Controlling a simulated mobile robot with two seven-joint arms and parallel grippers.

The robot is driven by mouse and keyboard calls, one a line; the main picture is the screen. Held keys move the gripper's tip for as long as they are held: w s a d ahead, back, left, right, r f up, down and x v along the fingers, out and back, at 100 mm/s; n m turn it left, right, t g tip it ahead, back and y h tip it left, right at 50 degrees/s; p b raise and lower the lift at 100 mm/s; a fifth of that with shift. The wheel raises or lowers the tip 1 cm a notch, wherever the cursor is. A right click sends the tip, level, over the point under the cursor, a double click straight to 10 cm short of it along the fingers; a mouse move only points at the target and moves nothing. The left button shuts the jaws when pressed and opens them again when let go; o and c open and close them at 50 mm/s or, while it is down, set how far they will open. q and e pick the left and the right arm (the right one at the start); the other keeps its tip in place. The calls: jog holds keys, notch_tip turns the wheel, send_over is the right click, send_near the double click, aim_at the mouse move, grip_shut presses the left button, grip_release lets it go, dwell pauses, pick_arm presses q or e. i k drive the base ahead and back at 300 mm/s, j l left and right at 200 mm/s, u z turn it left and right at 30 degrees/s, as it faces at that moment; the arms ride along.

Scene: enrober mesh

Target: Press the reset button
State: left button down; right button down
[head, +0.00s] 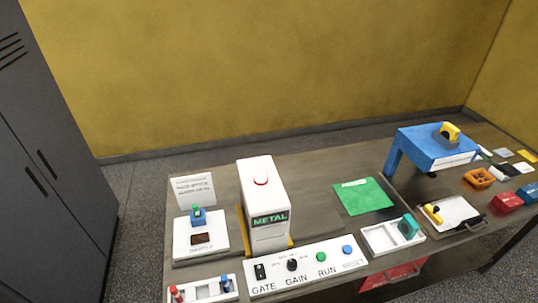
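The reset button (347,250) is a small blue round button at the right end of the white control panel (307,266). The word RESET is printed below it. To its left on the panel are a green RUN button (321,257), a black GAIN knob (292,265) and a black GATE switch (260,271). Neither gripper is in the head view, and nothing covers the reset button.
A white tray (375,240) with a teal piece (408,226) sits right of the panel. A green sheet (363,196) lies behind it. A blue stand (436,147) is at the back right. Grey lockers (45,165) stand at left. The table around the green sheet is clear.

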aim_at(347, 249)
jog(key=z, duration=0.75)
jog(key=i+l+u, duration=0.15)
jog(key=l+u, duration=0.1)
jog(key=l, duration=0.15)
